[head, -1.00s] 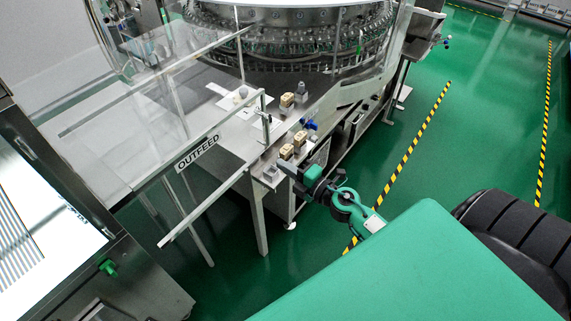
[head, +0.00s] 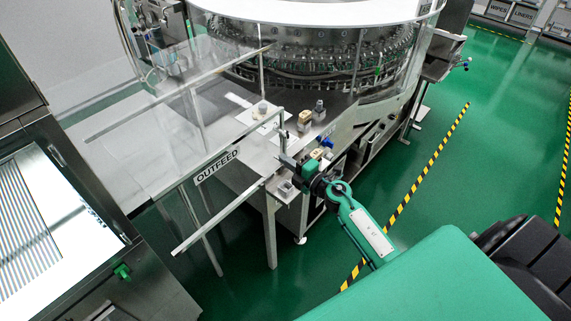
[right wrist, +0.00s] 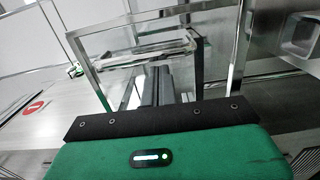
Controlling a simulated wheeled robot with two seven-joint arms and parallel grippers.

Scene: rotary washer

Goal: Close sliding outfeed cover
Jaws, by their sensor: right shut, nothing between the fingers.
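The outfeed cover (head: 217,166) is a clear panel with an OUTFEED label, along the outfeed table. A metal bar frame stands at its right end; its upright (head: 282,128) shows in the head view and the bars show in the right wrist view (right wrist: 196,62). My right gripper (head: 284,160) is beside the foot of this upright, in front of the table. In the right wrist view its dark fingers (right wrist: 155,84) are shut and empty, within the outline of the bars. I cannot tell whether they touch a bar. My left gripper is not in view.
Small tan blocks (head: 305,118) and a blue knob (head: 327,142) are on the table's right part. The round washer (head: 310,60) stands behind. A bright-topped machine (head: 60,225) is at left. Green floor (head: 440,165) is open at right.

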